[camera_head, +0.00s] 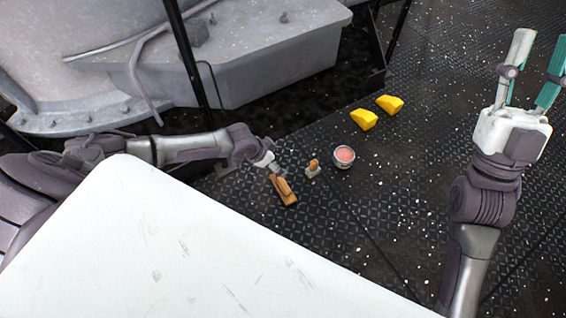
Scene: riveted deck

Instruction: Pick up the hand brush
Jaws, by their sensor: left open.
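The hand brush, a brown wooden block with a raised grip (286,192), lies on the dark deck near the middle of the head view. My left gripper (274,174) is at the brush's far end, small in the picture, with its arm coming in from the left. Its jaws are open; whether they touch the brush cannot be told. My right gripper (543,45) is raised at the upper right, fingers apart and empty, far from the brush.
A small orange-and-grey object (313,169) stands just right of the brush. Beyond it are a round tin with pink contents (344,157) and two yellow blocks (363,120) (390,104). A large grey machine base (230,60) and dark posts stand behind. Deck right of the tin is clear.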

